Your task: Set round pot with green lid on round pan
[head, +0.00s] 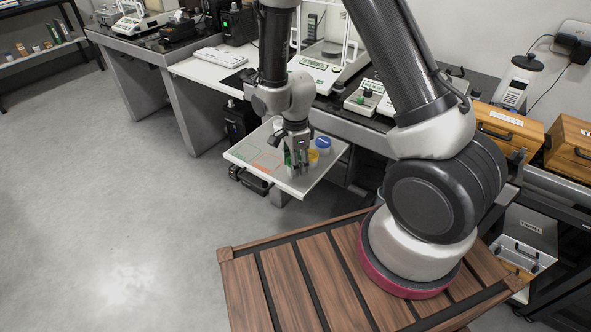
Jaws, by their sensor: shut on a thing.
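My gripper (296,162) points down over the light tray shelf (246,150) at the middle of the head view. It is shut on a small pot showing a bit of green (287,156), which looks like the round pot with green lid. The fingers hide most of it, and I cannot tell whether it touches the tray. A blue-lidded pot (323,143) and a yellow pot (313,157) stand just right of the gripper. A round pan (331,49) appears on the balance behind, partly beside my arm.
A white balance (315,69) stands behind the tray. Wooden drawer boxes (508,128) are at the right. The floor at left is clear.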

